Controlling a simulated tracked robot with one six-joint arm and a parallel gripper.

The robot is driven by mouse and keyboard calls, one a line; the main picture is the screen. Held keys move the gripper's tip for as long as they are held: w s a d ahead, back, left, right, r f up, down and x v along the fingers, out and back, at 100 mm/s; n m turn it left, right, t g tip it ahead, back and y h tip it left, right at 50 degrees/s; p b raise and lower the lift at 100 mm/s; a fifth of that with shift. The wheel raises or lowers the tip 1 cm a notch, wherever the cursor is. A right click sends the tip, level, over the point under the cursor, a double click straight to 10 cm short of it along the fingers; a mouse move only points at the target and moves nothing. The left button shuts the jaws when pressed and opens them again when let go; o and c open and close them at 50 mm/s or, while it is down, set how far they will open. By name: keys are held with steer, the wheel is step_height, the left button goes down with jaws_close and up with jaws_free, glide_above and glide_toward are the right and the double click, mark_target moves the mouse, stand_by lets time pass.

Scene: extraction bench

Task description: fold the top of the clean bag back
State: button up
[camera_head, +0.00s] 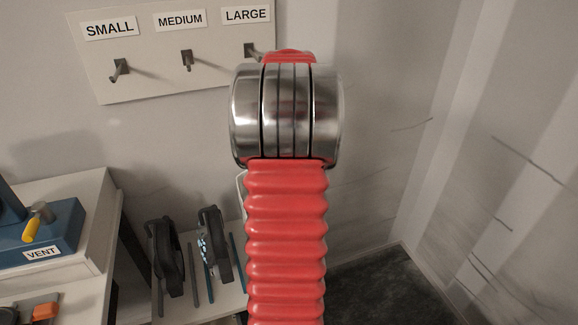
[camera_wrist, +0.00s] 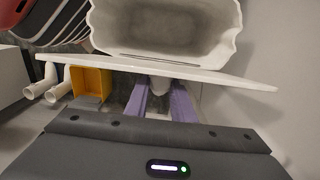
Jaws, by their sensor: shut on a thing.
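A pale, open-topped bag (camera_wrist: 210,50) with a wavy rim fills the top of the wrist view. I look down into its open mouth; I take it to be the clean bag. A thin white edge crosses just below it. My gripper (camera_wrist: 161,91) has two purple fingers reaching up to that edge. It is shut on a small pale thing (camera_wrist: 160,83) between the fingertips. I cannot tell whether this thing is part of the bag.
In the wrist view, a yellow-orange box (camera_wrist: 91,81) and white pipe ends (camera_wrist: 36,91) lie left. In the head view, a board (camera_head: 150,75) with labelled hooks hangs on the wall; a blue VENT box (camera_head: 45,232) and two dark clamp-like tools (camera_head: 165,255) stand lower left.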

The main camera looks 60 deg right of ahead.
jaws_close()
steer(key=shift+a, duration=0.3)
steer(key=shift+d, duration=0.35)
steer(key=shift+s+d+f+t+y, duration=0.2)
steer(key=shift+s+d+t+y, duration=0.55)
steer(key=shift+s+t+y, duration=0.05)
steer(key=shift+s+d+f+t+y, duration=0.4)
steer(key=shift+s+d+t+y, duration=0.2)
steer(key=shift+t+y, duration=0.2)
steer(key=shift+s+d+f+t+y, duration=0.4)
steer(key=shift+s+d+t+y, duration=0.2)
steer(key=shift+t+y, duration=0.2)
steer(key=o, duration=0.9)
jaws_free()
